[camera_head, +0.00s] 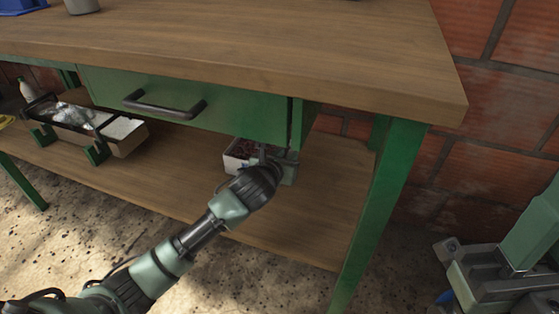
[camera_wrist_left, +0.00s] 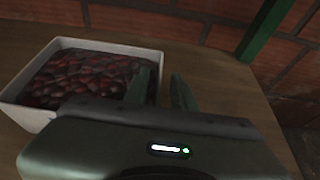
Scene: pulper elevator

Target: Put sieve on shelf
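A white, open-topped rectangular tray (camera_head: 232,163) filled with dark red berries, which seems to be the sieve, rests on the wooden lower shelf (camera_head: 325,215) under the workbench. The sieve also shows at the left of the left wrist view (camera_wrist_left: 25,113). My left gripper (camera_head: 277,156) reaches in under the drawer to the sieve's right side. In the left wrist view, its fingers (camera_wrist_left: 163,92) are apart, one on either side of the sieve's right wall. A gap shows around that wall; contact is hard to judge.
The drawer (camera_head: 190,105), with a dark handle, hangs just above the arm. A green table leg (camera_head: 385,190) and a brick wall (camera_head: 490,120) stand to the right. A long tray in green brackets (camera_head: 125,135) sits at the shelf's left. The shelf's middle is clear.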

